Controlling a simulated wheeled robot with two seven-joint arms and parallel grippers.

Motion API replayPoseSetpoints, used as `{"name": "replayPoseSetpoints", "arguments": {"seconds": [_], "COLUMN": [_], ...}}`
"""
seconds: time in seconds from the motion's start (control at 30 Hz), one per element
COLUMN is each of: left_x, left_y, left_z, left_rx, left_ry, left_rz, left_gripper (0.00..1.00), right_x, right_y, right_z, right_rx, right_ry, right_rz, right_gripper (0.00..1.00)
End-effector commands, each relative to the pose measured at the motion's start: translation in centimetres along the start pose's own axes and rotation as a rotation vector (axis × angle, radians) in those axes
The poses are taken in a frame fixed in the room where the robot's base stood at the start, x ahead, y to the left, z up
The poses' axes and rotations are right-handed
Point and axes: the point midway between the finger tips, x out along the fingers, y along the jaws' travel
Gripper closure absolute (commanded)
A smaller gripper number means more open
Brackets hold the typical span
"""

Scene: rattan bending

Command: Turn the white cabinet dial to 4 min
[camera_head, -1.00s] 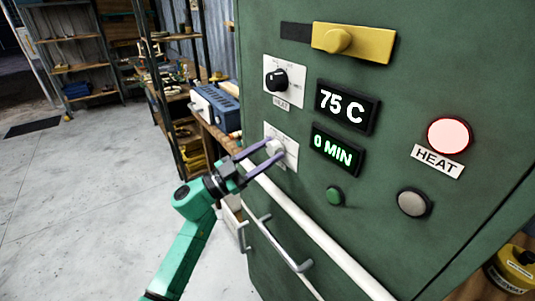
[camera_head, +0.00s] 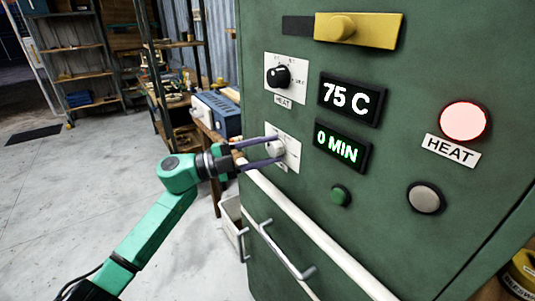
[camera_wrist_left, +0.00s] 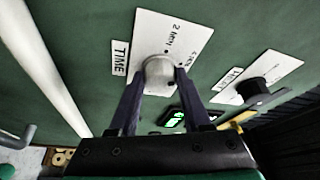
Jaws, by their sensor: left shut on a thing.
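The white dial (camera_head: 277,147) sits on a white plate on the green cabinet, left of the "0 MIN" display (camera_head: 337,147). In the left wrist view the dial (camera_wrist_left: 158,74) is a pale round knob beside a "TIME" label, with "2 MIN" printed on its plate. My left gripper (camera_head: 272,151) is shut on the dial, with one dark finger on each side of it. Its fingers also show in the left wrist view (camera_wrist_left: 158,90). The fingers partly hide the dial in the head view. My right gripper is not in view.
A black heat dial (camera_head: 278,76) is above the white dial, beside the "75 C" display (camera_head: 350,99). A lit heat lamp (camera_head: 464,121), a green button (camera_head: 340,195) and a grey button (camera_head: 425,197) are to the right. A white rail (camera_head: 310,232) runs below the dial.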

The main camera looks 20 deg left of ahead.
Motion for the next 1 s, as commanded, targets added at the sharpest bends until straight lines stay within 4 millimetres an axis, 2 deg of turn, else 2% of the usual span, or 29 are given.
{"name": "replayPoseSetpoints", "arguments": {"seconds": [0.3, 0.73, 0.77, 0.8, 0.83, 1.0], "left_x": [0.01, 0.02, 0.02, 0.02, 0.02, 0.02], "left_y": [0.08, 0.08, 0.08, 0.08, 0.07, 0.01], "left_z": [0.02, 0.01, 0.01, 0.00, 0.00, -0.01], "left_rx": [0.088, 0.097, 0.097, 0.096, 0.096, 0.096], "left_ry": [0.000, 0.000, 0.000, 0.000, 0.000, 0.000], "left_rz": [0.040, 0.044, 0.044, 0.043, 0.043, 0.042], "left_gripper": [1.00, 1.00, 0.48, 0.33, 0.22, 0.22], "right_x": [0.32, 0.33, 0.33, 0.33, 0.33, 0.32], "right_y": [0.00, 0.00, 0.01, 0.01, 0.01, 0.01], "right_z": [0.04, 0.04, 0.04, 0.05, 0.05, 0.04], "right_rx": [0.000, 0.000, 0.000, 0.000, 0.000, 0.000], "right_ry": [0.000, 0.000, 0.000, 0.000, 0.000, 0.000], "right_rz": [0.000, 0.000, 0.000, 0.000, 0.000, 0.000], "right_gripper": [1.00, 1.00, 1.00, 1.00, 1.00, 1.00]}}
